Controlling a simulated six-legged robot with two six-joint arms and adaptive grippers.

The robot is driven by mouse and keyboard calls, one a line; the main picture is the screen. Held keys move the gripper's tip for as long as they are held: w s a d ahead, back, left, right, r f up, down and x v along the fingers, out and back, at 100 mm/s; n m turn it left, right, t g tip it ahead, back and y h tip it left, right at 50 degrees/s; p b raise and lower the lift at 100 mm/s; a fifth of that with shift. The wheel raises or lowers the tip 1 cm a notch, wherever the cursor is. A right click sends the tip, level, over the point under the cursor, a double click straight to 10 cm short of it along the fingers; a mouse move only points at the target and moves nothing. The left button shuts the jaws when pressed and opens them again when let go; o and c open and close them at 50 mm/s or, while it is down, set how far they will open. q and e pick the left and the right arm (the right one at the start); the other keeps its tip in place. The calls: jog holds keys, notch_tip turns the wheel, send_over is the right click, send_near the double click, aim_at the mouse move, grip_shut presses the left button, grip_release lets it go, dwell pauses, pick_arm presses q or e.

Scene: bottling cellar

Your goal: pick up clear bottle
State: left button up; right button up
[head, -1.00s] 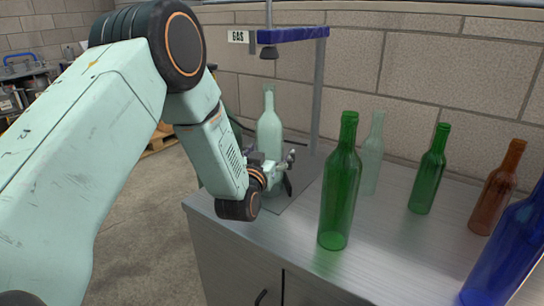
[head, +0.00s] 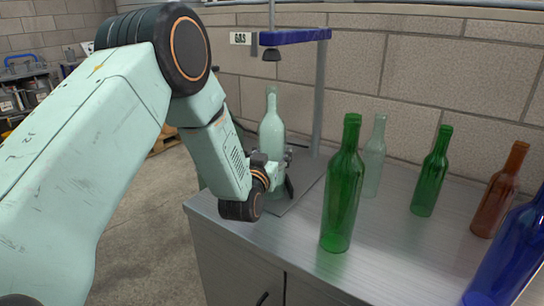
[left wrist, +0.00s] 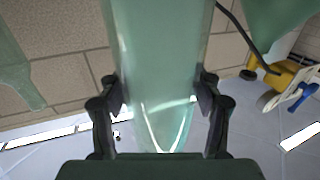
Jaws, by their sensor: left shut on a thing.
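A clear, pale green-tinted bottle (head: 271,135) stands upright on the metal plate under the blue-armed stand. My left gripper (head: 280,178) is at its lower part, shut on it. In the left wrist view the clear bottle (left wrist: 160,60) runs between the two fingers (left wrist: 161,98), which touch its sides. The wrist hides part of its lower body in the head view. A second clear bottle (head: 374,160) stands farther right, near the wall. My right gripper is not in view.
A tall green bottle (head: 342,195) stands in front, right of my gripper. Another green bottle (head: 431,175), a brown bottle (head: 498,195) and a blue bottle (head: 510,255) stand farther right on the steel counter (head: 395,240). The stand's blue arm (head: 295,36) overhangs the held bottle.

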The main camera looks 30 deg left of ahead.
aim_at(268, 146)
pick_arm(q)
jog(key=shift+a, duration=0.15)
jog(key=c, duration=0.4)
jog(key=shift+r, duration=0.15)
jog(key=shift+c, duration=1)
jog(key=shift+r, duration=0.3)
jog(key=r, duration=0.1)
jog(key=r+p, duration=0.1)
jog(key=r, duration=0.1)
jog(key=shift+s, duration=0.35)
jog(key=s+d, duration=0.1)
jog(key=s, duration=0.7)
jog(key=s+d+p, duration=0.1)
jog(key=s+d, duration=0.1)
jog(key=s, duration=0.7)
jog(key=shift+d, duration=0.25)
jog(key=shift+f, duration=0.1)
